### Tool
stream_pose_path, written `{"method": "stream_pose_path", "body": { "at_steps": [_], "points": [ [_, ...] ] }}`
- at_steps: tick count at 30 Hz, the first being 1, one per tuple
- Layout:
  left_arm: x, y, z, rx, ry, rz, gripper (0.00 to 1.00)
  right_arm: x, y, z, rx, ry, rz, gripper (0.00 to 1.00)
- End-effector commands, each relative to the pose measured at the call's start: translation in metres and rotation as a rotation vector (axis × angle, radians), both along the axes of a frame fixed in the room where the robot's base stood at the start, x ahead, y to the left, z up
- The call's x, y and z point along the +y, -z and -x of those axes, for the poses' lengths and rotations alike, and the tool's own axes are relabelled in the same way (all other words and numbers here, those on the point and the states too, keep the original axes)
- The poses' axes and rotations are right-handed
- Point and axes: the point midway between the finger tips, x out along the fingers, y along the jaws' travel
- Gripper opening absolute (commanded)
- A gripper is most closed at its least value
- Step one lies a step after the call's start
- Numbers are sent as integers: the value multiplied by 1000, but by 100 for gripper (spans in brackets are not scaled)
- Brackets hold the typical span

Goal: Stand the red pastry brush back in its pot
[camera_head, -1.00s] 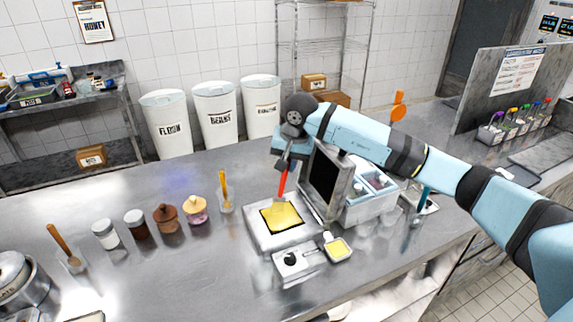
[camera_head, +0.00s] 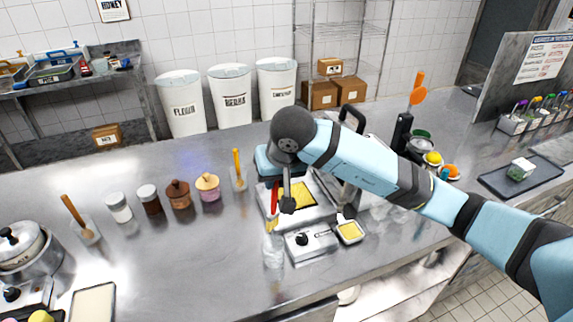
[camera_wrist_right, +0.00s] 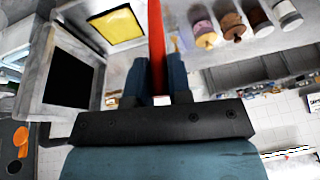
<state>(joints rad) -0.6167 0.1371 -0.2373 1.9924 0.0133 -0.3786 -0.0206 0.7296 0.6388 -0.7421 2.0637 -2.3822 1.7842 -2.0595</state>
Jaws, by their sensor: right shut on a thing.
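The red pastry brush (camera_head: 274,198) is in my right gripper (camera_head: 286,198), held roughly upright with its pale yellow bristles down. The brush is in front of the left side of the white tray with a yellow sheet (camera_head: 264,196). Below the bristles is a pale, translucent shape (camera_head: 272,251); I cannot tell whether it is a clear pot or a reflection. In the right wrist view the red handle (camera_wrist_right: 156,45) runs between the two fingers (camera_wrist_right: 156,84). My left gripper is not in view.
A clear pot with a yellow-handled tool (camera_head: 239,182) and several jars (camera_head: 179,195) stand to the left. A small scale-like box (camera_head: 312,243) and a yellow-filled dish (camera_head: 350,232) sit at the front right.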

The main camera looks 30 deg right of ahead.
Motion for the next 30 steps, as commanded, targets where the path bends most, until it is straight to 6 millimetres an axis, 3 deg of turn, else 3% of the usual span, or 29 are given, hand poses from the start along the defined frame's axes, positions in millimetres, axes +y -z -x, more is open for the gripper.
{"method": "stream_pose_path", "body": {
  "at_steps": [8,20,30],
  "points": [
    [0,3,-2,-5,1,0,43,4,7,6,-13,-17,6,0],
    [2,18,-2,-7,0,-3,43,5,44,6,-12,-17,5,0],
    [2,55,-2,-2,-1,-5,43,4,80,6,-15,-16,7,0]
  ]
}}
